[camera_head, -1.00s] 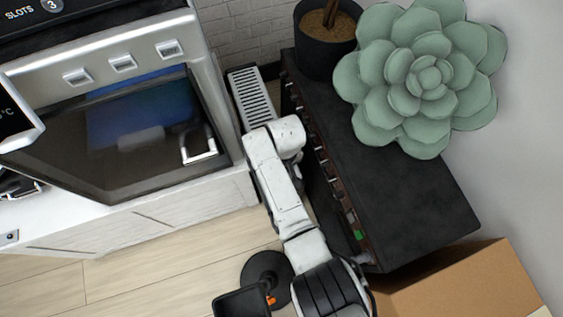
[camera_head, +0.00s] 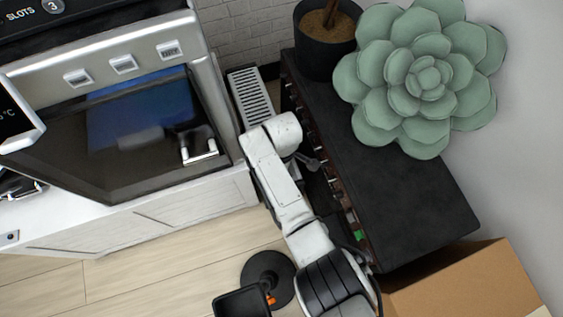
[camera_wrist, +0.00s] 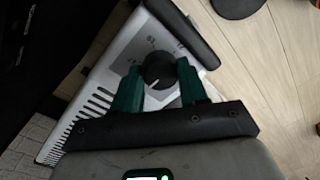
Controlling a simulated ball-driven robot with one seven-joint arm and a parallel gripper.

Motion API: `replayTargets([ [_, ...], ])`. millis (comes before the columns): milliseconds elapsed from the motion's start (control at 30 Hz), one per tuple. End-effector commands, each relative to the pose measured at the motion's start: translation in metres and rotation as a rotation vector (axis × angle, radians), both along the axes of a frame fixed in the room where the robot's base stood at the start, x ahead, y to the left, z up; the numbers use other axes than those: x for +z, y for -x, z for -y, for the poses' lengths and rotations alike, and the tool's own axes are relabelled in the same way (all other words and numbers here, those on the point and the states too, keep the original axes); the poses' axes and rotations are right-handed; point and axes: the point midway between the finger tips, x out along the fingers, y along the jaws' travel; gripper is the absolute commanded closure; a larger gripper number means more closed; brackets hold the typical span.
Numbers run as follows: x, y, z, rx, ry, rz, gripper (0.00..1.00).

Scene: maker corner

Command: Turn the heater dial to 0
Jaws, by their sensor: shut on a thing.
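The heater (camera_head: 250,97) is the white slotted box standing between the oven cabinet and the black shelf unit in the head view. Its white panel also fills the middle of the wrist view (camera_wrist: 100,82). The round black heater dial (camera_wrist: 158,66) has a white pointer line aimed toward the lower left of the picture. Printed marks show beyond the dial, too blurred to read surely. My gripper (camera_wrist: 158,72) has its green fingers on both sides of the dial, shut on it. In the head view my white arm hides the dial and the gripper.
The oven (camera_head: 130,140) stands at left with its handle facing out. The black shelf unit (camera_head: 405,205) is close on the right, carrying a plant pot (camera_head: 322,57) and a large succulent (camera_head: 425,75). A cardboard box (camera_head: 460,282) is at lower right. Light wooden floor (camera_head: 150,265) is clear at lower left.

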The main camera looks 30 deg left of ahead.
Motion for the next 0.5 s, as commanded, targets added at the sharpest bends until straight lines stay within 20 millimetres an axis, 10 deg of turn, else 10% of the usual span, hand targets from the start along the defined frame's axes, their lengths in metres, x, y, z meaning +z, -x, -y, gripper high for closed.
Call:
replayTargets([
  [500,0.0003,-0.0005,-0.0003,0.051,-0.001,0.001,0.88],
])
